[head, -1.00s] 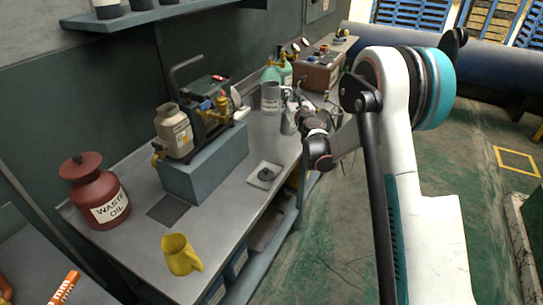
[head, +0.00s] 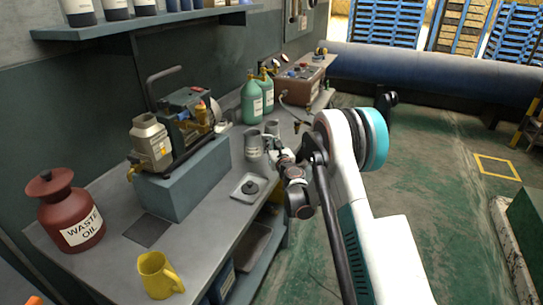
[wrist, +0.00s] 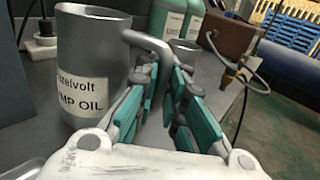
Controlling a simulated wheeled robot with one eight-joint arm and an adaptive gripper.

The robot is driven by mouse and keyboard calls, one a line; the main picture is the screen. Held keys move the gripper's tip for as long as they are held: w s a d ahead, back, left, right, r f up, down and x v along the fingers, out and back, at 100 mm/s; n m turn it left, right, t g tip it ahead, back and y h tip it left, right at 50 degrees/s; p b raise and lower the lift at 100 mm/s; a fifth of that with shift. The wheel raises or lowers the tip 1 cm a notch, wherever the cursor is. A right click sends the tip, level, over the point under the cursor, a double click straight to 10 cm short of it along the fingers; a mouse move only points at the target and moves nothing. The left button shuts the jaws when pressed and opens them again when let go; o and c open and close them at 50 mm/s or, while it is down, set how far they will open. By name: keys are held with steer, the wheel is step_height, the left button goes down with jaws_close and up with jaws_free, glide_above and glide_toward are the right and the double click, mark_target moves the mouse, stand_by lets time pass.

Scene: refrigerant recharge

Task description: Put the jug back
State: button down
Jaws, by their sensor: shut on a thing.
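The grey metal jug (head: 252,146), labelled as pump oil, is upright over the grey bench, beyond the small square tray. It fills the left of the wrist view (wrist: 92,55). My gripper (head: 273,147) is at its right side. In the wrist view my teal-padded fingers (wrist: 165,95) are closed around the jug's handle (wrist: 150,44). The jug's base is partly hidden there, and I cannot tell whether it touches the bench.
A square tray (head: 238,193) with a dark knob is in front of the jug. A smaller grey cup (head: 272,128) and green bottles (head: 251,101) stand behind. The pump (head: 187,120) on its block is left. A yellow jug (head: 158,275) and red waste-oil can (head: 72,212) are nearer.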

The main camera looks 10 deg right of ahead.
step_height(320, 180, down, 4)
steer(key=shift+f+b, duration=0.15)
steer(key=shift+b, duration=0.65)
steer(key=c, duration=2.2)
jaws_free()
steer(key=o, duration=0.5)
